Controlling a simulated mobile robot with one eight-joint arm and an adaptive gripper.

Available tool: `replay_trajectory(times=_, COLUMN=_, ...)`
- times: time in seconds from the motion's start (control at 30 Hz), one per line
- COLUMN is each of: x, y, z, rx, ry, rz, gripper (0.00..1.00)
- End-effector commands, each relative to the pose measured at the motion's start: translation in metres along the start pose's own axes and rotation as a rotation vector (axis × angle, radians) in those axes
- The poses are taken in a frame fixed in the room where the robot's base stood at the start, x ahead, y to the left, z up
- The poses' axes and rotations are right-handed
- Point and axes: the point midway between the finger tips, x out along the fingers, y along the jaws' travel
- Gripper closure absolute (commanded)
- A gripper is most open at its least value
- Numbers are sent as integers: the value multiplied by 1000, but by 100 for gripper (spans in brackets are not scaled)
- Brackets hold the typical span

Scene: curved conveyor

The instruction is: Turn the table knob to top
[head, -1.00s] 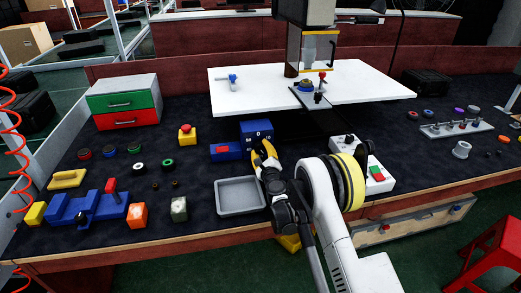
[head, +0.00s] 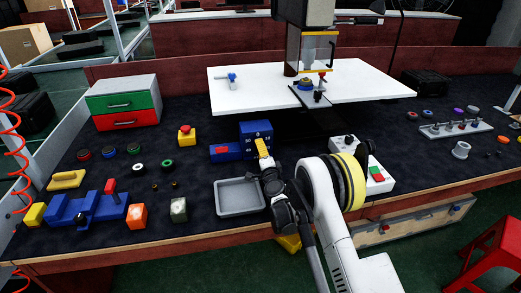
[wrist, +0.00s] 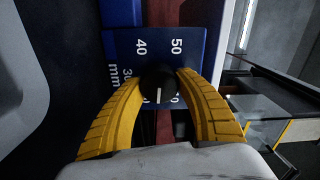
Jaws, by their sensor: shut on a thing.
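The knob (wrist: 157,80) is small, round and black, with a white pointer line. It sits on the front of a blue block (wrist: 190,52) with white numbers; 40 and 50 are readable in the wrist view. The pointer line runs toward the bottom of the wrist picture. My gripper (wrist: 158,82) has its two yellow fingers shut on the knob, one on each side. In the head view the blue block (head: 257,128) stands on the bench, and my gripper (head: 261,146) is at its front, hiding the knob there. The lower numbers are partly covered.
A grey tray (head: 239,210) lies left of my wrist. A control box with green and red buttons (head: 390,186) stands to the right. A white machine table (head: 240,95) is behind the block. A yellow emergency-stop box (head: 187,140) is at the left.

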Motion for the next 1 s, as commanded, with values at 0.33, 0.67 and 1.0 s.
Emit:
replay_trajectory(times=0.33, x=0, y=-2, z=-1, rx=-309, ry=2, rz=-1, gripper=90)
replay_trajectory(times=0.67, x=0, y=-3, z=-1, rx=-510, ry=2, rz=-1, gripper=90)
replay_trajectory(times=1.0, x=1, y=-3, z=0, rx=-588, ry=2, rz=-1, gripper=90)
